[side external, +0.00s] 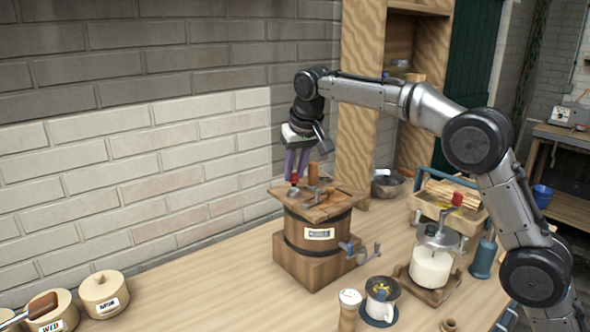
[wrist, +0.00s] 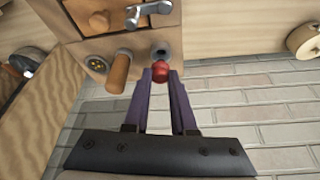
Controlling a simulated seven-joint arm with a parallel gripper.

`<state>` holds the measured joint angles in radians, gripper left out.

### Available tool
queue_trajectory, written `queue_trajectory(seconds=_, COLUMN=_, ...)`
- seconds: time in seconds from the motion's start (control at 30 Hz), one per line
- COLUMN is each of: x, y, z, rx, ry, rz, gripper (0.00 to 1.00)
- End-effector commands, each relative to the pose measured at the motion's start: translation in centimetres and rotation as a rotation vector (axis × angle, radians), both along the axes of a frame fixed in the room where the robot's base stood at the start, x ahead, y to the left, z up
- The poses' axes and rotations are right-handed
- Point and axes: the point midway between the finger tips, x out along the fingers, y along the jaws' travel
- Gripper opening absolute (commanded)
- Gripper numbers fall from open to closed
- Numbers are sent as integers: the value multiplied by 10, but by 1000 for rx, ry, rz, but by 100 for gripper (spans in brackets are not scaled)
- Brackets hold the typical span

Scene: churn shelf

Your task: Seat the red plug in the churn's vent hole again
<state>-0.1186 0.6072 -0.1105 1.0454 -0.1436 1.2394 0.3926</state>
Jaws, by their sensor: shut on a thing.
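The wooden churn (side external: 322,232) stands on the bench, with dark hoops, a white label and a plank lid (side external: 333,208). The vent hole is a grey metal collar at the lid's edge; its dark opening (wrist: 160,49) shows in the wrist view. My gripper (side external: 295,176) points down over that edge, its purple fingers shut on the red plug (side external: 294,181). In the wrist view the plug (wrist: 160,70) sits between the fingertips, just beside the collar opening and seemingly above the lid. Whether it touches the collar I cannot tell.
A wooden peg (wrist: 119,70) stands on the lid close to the fingers. The brick wall is close behind the churn. A white glass churn (side external: 431,267), a mug (side external: 381,297) and a tool crate (side external: 462,212) stand to the right; lidded pots (side external: 104,293) stand at left.

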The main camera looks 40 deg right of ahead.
Motion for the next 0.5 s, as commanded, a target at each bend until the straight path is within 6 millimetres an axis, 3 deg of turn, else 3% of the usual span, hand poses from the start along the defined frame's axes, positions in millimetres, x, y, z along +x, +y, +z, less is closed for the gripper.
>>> queue_trajectory(seconds=0.5, x=0, y=0, z=-10, rx=-1, ry=0, rz=0, gripper=0)
